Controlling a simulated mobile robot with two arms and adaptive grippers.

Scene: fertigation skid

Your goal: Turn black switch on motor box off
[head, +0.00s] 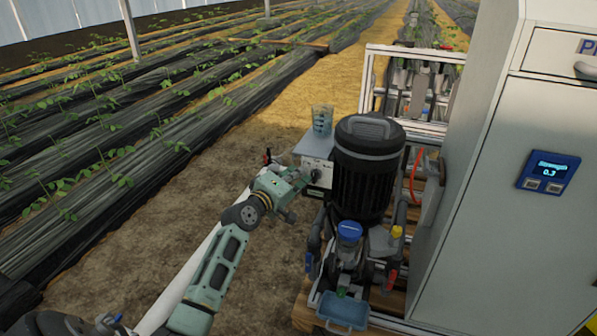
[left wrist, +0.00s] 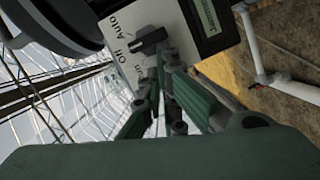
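The motor box (head: 318,173) is a pale box with a grey top, left of the black motor in the head view. In the left wrist view its white face carries the labels Auto, Off and a third, partly hidden one. The black switch (left wrist: 150,40) sits on this face, with one end of its handle beside the Off label. My left gripper (left wrist: 163,68) looks shut, its fingertips close together just below the switch; I cannot tell whether they touch it. In the head view my left gripper (head: 292,190) is at the box's front. My right gripper is not in view.
A black motor (head: 368,170) and a pump with a blue cap (head: 349,231) stand right of the box. A beaker (head: 322,119) stands on the box's top. A large grey cabinet (head: 515,190) fills the right. Bare soil lies to the left.

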